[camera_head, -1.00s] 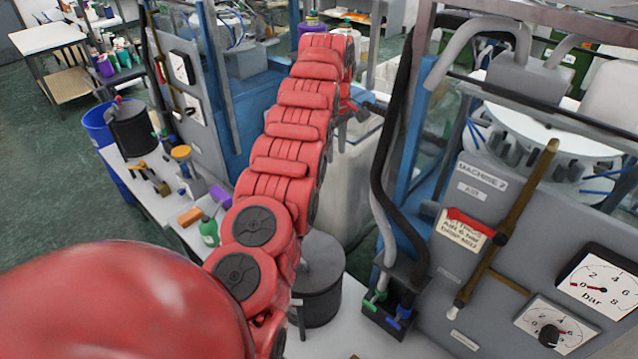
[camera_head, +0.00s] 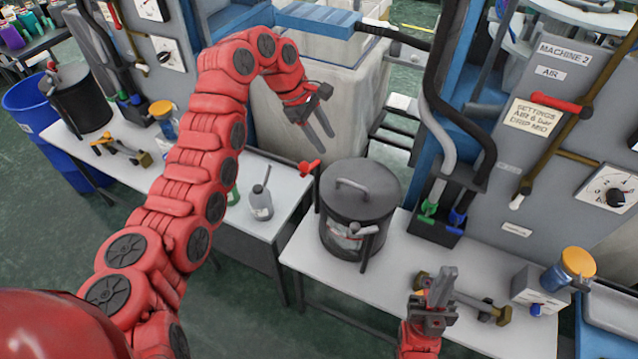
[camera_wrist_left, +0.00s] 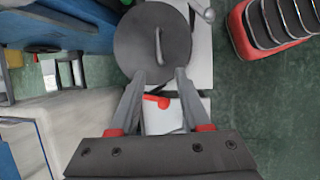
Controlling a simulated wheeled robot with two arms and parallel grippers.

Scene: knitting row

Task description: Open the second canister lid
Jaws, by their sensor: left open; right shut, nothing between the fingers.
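A dark grey canister (camera_head: 345,228) stands on the white bench of Machine 2. Its round lid (camera_head: 372,186) is on and has a raised bar handle (camera_head: 366,187). A small clamp or latch (camera_head: 366,231) is on its front. My left gripper (camera_head: 326,143) is open and empty, above and left of the canister, apart from it. In the left wrist view the lid (camera_wrist_left: 130,42) and handle (camera_wrist_left: 158,46) lie just beyond the open fingertips (camera_wrist_left: 159,74). My right gripper (camera_head: 441,271) is shut and empty, pointing up at the bench's front, right of the canister.
A red-handled part (camera_head: 310,168) sits left of the canister. A holder with green and blue connectors (camera_head: 436,232) stands to its right, under hanging hoses. A brass tool (camera_head: 482,303) and yellow-capped jar (camera_head: 578,263) are further right. Another dark canister (camera_head: 82,105) is far left.

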